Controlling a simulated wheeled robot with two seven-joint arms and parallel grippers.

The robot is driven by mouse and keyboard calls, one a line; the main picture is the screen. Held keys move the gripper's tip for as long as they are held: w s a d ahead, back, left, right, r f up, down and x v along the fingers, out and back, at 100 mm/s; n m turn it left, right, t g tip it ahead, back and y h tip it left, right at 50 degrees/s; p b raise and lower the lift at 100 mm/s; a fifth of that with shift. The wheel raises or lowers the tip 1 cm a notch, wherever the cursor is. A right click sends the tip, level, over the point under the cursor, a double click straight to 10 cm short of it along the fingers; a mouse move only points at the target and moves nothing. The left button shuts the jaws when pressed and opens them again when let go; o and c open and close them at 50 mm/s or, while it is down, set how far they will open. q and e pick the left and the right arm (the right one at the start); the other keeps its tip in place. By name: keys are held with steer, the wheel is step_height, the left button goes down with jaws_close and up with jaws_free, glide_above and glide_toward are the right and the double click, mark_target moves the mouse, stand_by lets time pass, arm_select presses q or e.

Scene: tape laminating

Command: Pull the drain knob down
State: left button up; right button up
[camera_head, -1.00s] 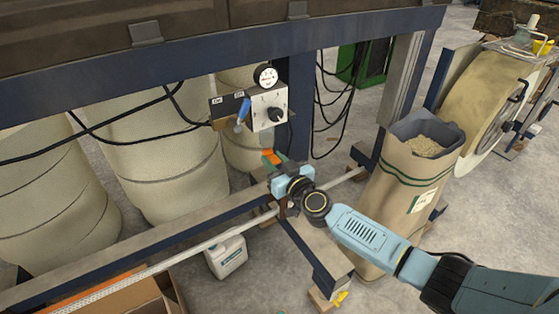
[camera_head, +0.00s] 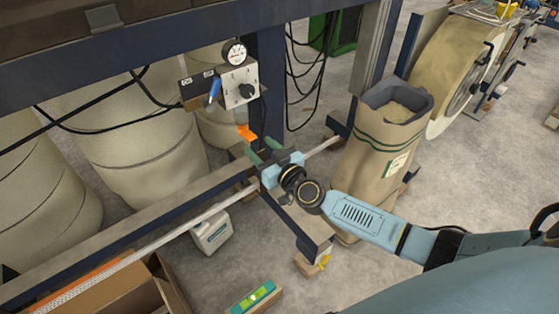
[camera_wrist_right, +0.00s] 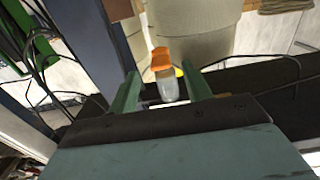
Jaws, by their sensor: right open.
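A grey control panel (camera_head: 237,84) on the dark blue frame carries a gauge, a black knob (camera_head: 247,90) and a blue handle (camera_head: 215,91). Below it is a small orange part (camera_head: 246,132). In the right wrist view an orange piece (camera_wrist_right: 161,60) with a clear cylinder (camera_wrist_right: 168,86) lies beyond and between my fingers. I cannot tell for sure which of these is the drain knob. My right gripper (camera_head: 263,150) is open and empty, its green fingers below the panel and a little apart from the orange part. My left gripper is not in view.
A blue frame beam (camera_head: 110,227) and a pale rail run close beside the gripper. A filled sack (camera_head: 372,165) stands to the right. Black cables (camera_head: 305,80) hang behind. Large beige drums, a white jug (camera_head: 211,232) and a cardboard box (camera_head: 130,290) are around.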

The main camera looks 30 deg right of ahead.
arm_select(q)
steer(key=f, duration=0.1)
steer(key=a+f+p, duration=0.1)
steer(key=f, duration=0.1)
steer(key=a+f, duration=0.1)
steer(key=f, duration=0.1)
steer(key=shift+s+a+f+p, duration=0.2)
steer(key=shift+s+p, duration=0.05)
steer(key=shift+p, duration=0.15)
arm_select(e)
steer(key=s+d, duration=0.1)
steer(key=s, duration=0.6)
steer(key=shift+s+d, duration=0.25)
steer(key=shift+s, duration=0.15)
